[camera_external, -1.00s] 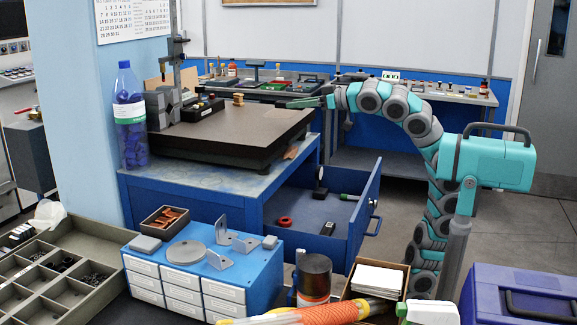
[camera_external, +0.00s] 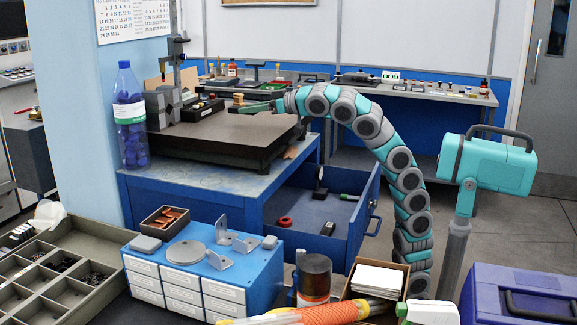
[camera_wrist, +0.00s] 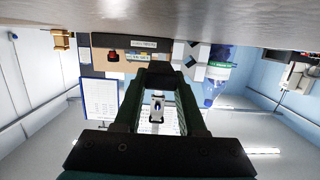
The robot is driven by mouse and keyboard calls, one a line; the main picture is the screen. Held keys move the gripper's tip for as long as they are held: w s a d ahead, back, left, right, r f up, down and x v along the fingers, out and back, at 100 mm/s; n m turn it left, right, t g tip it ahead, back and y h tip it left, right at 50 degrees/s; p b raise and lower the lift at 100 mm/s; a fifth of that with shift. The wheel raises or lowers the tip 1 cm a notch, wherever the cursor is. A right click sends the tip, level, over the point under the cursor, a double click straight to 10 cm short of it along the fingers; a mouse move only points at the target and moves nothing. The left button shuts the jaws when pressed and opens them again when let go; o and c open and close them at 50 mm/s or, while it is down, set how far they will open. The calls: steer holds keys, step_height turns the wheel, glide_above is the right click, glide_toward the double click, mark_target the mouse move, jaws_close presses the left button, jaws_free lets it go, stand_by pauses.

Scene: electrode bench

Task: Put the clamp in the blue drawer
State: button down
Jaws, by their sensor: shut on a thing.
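The blue drawer (camera_external: 357,225) under the plate's bench is pulled open, to the right of and below my gripper. It holds a red ring (camera_external: 284,222), a small dark block (camera_external: 327,228), a round dark-framed item and a green-handled item.
A bottle (camera_external: 130,115) and grey stepped blocks (camera_external: 162,106) stand left of my gripper, with a tall gauge post behind. The brass-coloured piece also shows in the wrist view (camera_wrist: 62,38). A blue cabinet (camera_external: 265,275) stands in front. The drawer floor has bare room.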

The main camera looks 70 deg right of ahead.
mark_target(248, 126)
steer(key=shift+w+r, duration=0.1)
steer(key=shift+w, duration=0.35)
steer(key=shift+f, duration=0.25)
steer(key=shift+f+b, duration=0.45)
steer(key=shift+f, duration=1.05)
steer(key=shift+f, duration=0.15)
steer(key=shift+f, duration=0.15)
steer(key=shift+c, duration=2.4)
jaws_free()
